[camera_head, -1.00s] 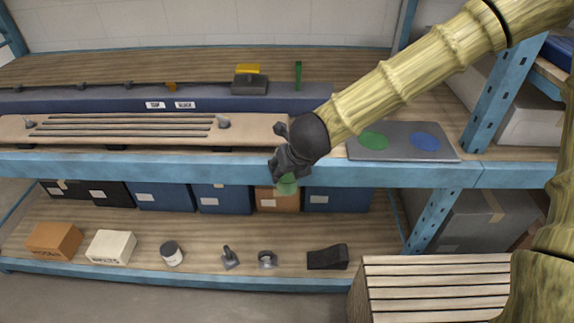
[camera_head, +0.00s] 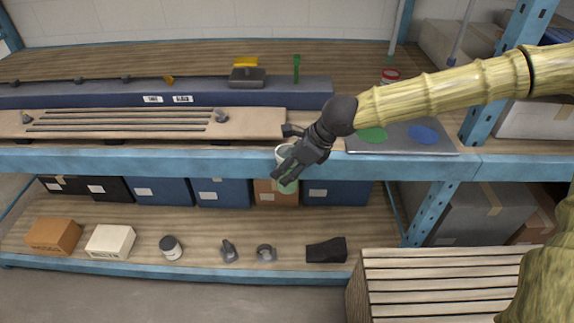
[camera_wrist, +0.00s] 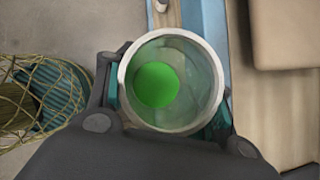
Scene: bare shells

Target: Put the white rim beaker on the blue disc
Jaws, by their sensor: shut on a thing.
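My gripper (camera_head: 287,170) is shut on the white rim beaker (camera_head: 286,153), in front of the blue shelf edge. In the wrist view the beaker's white rim (camera_wrist: 127,72) faces the camera between the fingers, and a green round patch shows inside it. The blue disc (camera_head: 423,135) lies flat on a grey plate (camera_head: 390,148) on the upper shelf, to the right of my gripper. A green disc (camera_head: 372,135) lies left of it on the same plate, partly behind my arm. The blue disc has nothing on it.
A red-and-white can (camera_head: 390,76) stands behind my arm. A wooden board (camera_head: 255,124) with slots lies left of the plate. The blue shelf beam (camera_head: 400,170) runs below the plate. A slatted wooden crate (camera_head: 440,275) stands at the lower right.

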